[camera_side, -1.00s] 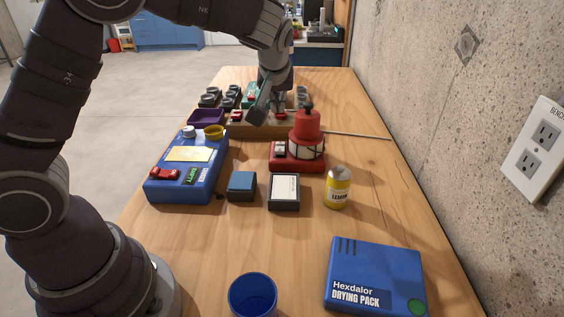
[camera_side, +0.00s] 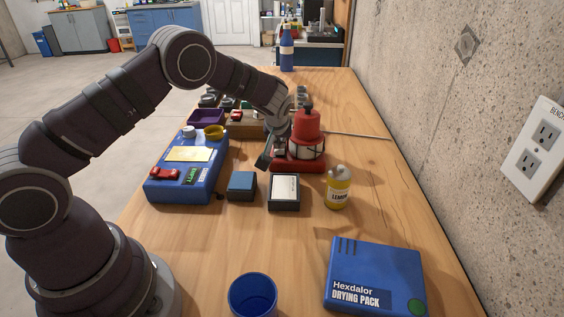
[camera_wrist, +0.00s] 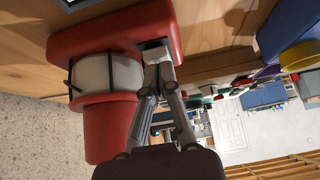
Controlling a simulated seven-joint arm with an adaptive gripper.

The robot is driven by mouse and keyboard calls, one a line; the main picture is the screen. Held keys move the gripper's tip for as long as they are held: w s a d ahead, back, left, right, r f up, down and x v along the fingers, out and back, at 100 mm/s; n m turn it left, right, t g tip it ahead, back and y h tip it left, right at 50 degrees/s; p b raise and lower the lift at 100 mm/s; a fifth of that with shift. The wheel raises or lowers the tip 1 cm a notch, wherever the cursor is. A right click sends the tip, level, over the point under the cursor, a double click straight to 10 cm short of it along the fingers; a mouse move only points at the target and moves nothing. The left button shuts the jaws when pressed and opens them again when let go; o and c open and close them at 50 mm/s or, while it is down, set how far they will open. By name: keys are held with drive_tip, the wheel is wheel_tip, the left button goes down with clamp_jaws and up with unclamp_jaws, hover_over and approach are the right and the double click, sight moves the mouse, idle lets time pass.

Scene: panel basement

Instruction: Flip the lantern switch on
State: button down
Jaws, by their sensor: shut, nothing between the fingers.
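The lantern (camera_side: 306,147) stands upright on the workbench, red with a pale banded middle and a red base. In the wrist view the lantern (camera_wrist: 108,75) fills the upper left. Its switch (camera_wrist: 154,46) is a small dark and pale block on the base, beside the lantern body; its on or off position cannot be told. My gripper (camera_wrist: 158,74) is shut and empty, with its fingertips right at the switch. Contact cannot be told. In the side view my gripper (camera_side: 278,143) is low over the left part of the base and partly hides the switch.
A blue box with red switches (camera_side: 187,165) stands left. A small blue block (camera_side: 242,186), a framed card box (camera_side: 284,191) and a yellow lemon bottle (camera_side: 338,187) stand in front. Behind is a brown panel with switches (camera_side: 240,128). A concrete wall runs along the right.

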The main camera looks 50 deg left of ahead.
drive_tip(key=shift+s+d+f, duration=0.15)
drive_tip(key=shift+f, duration=0.4)
drive_tip(key=shift+r, duration=0.1)
drive_tip(key=shift+r, duration=0.75)
